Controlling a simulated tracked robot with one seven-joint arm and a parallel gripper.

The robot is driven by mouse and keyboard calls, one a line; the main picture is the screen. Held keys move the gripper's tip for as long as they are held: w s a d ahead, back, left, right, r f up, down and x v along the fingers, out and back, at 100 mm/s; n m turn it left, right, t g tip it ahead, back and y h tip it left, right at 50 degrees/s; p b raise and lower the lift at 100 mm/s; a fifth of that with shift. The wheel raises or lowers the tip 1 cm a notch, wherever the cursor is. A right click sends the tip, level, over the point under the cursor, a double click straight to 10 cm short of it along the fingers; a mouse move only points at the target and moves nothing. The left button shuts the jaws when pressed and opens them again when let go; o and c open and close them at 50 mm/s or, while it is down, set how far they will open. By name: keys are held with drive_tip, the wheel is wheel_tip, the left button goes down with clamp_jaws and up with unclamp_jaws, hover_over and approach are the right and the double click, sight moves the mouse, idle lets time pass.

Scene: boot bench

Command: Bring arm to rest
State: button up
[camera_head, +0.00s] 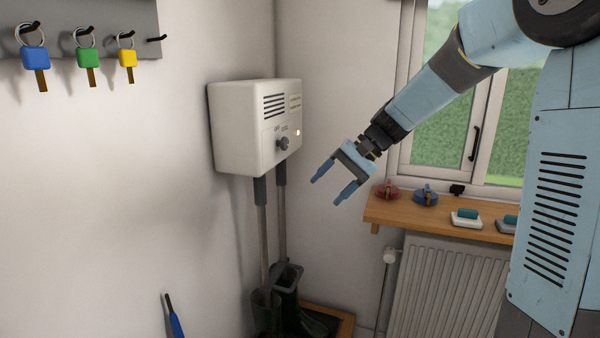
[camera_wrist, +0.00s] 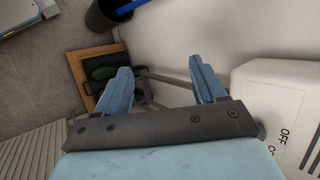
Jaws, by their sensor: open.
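My gripper (camera_head: 334,186) is open and empty, in free air to the right of the white wall box and in front of the window corner. Its two blue fingers also show apart in the wrist view (camera_wrist: 165,85), with nothing between them. My blue arm comes down to it from the upper right. The white wall box (camera_head: 240,140) has a dark knob, a small lit lamp and vents. Part of the box shows at the right of the wrist view (camera_wrist: 270,90), with the lettering "OFF" readable. The gripper is apart from the box.
Two pipes run from the box down into dark boots (camera_head: 268,315). A wooden sill (camera_head: 400,216) below the window holds red and blue items and brushes. A radiator (camera_head: 450,285) stands beneath it. Keys (camera_head: 86,62) hang on a rack at upper left.

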drive_tip(key=s+d+r+n+t+h, duration=0.1)
drive_tip(key=s+d+t+h, duration=0.2)
drive_tip(key=s+d, duration=0.5)
drive_tip(key=s+d+r+n+t+h, duration=0.1)
drive_tip(key=s+d+t+h, duration=0.2)
drive_tip(key=s, duration=1.3)
drive_tip(key=d+h, duration=0.2)
drive_tip(key=d, duration=0.3)
drive_tip(key=shift+s+r+h, duration=0.15)
drive_tip(key=shift+h, duration=0.15)
